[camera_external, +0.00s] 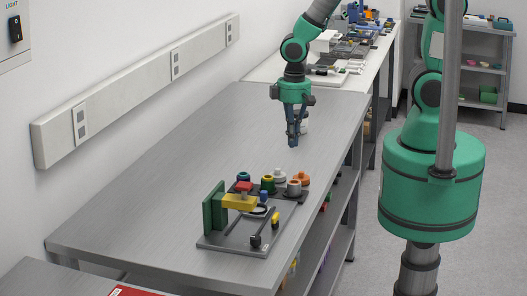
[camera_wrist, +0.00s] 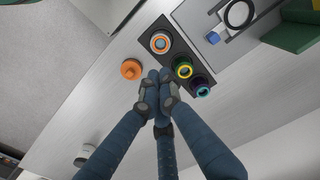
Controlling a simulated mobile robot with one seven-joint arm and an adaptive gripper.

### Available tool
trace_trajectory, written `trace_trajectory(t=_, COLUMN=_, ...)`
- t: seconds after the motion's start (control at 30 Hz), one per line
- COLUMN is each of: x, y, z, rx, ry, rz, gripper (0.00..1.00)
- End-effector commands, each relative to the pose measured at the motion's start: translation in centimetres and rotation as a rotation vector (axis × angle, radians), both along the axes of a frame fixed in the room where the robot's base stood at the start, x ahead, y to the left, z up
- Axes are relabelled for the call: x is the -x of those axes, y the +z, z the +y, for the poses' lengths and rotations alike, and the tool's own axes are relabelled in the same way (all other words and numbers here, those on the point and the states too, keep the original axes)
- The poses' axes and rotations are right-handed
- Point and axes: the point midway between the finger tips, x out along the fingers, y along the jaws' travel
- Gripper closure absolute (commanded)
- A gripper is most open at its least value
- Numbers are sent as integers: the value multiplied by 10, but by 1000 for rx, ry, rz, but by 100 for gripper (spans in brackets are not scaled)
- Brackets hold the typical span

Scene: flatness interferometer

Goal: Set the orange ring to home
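In the wrist view, an orange ring (camera_wrist: 160,42) with a pale centre sits on a dark strip (camera_wrist: 170,56). Beside the strip, a separate orange knob-like piece (camera_wrist: 131,69) rests on the bench. I cannot tell which of the two the task names. In the outside view, an orange piece (camera_external: 301,178) stands at the right of the fixture, close to a paler copper-coloured piece (camera_external: 294,188). My gripper (camera_external: 292,143) is above the bench, behind the fixture. Its fingertips (camera_wrist: 160,76) are together with nothing visible between them.
A yellow-ringed piece (camera_wrist: 183,69) and a teal-and-purple one (camera_wrist: 202,88) share the strip. The fixture has a dark baseplate (camera_external: 228,241), green upright (camera_external: 214,210) and yellow arm (camera_external: 239,202). A white piece (camera_wrist: 84,154) stands apart. The bench (camera_external: 150,192) is clear at left.

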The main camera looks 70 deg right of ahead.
Motion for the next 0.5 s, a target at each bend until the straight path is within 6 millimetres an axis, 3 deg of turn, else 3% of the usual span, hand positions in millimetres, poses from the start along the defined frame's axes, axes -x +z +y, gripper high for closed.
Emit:
trace_trajectory(t=0.2, x=0, y=22, z=0, rx=0, ry=0, rz=-1, gripper=100)
trace_trajectory(t=0.5, x=0, y=27, z=0, rx=0, ry=0, rz=-1, gripper=100)
